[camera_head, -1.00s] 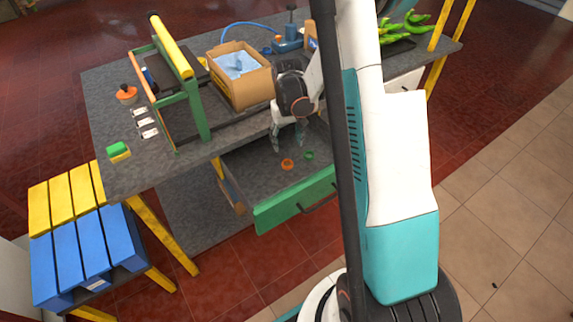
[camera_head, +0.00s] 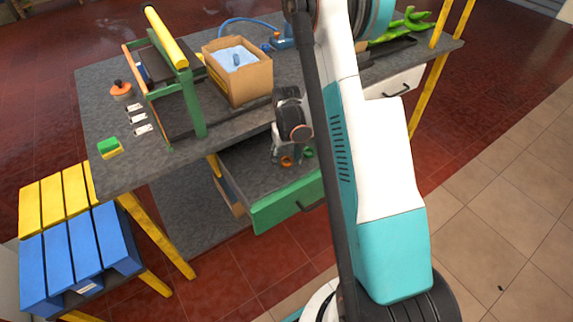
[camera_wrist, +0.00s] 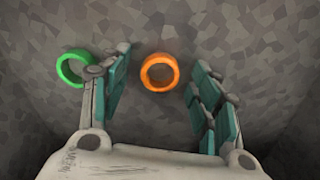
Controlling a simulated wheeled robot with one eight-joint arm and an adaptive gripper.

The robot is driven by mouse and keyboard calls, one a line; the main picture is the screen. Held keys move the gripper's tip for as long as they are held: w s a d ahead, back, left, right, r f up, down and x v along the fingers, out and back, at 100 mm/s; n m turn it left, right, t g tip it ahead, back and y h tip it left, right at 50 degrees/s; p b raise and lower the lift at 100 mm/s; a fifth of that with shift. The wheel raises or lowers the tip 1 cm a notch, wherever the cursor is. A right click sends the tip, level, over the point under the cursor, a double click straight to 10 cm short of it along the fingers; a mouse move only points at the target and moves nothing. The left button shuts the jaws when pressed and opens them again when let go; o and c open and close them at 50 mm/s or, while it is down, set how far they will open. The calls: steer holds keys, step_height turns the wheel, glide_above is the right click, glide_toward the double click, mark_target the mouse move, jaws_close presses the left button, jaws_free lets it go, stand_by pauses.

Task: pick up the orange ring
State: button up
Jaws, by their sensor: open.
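The orange ring (camera_wrist: 144,73) lies on the grey floor of the open drawer. In the wrist view it sits between the tips of my open gripper (camera_wrist: 162,75), with a gap to the finger on each side. In the head view the orange ring (camera_head: 287,162) shows just below my gripper (camera_head: 290,155), which reaches down into the drawer. A green ring (camera_wrist: 62,68) lies to the left of the left finger in the wrist view, partly hidden by it. The green ring also shows in the head view (camera_head: 309,153), right of my gripper.
The drawer has a green front (camera_head: 285,203) with a dark handle. Above it is a grey worktop (camera_head: 108,165) with a cardboard box (camera_head: 247,86) and a green frame with a yellow bar (camera_head: 168,38). A blue and yellow stool (camera_head: 75,240) stands at lower left.

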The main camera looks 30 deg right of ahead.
steer(key=shift+r, duration=0.1)
steer(key=c, duration=0.8)
steer(key=shift+r, duration=0.15)
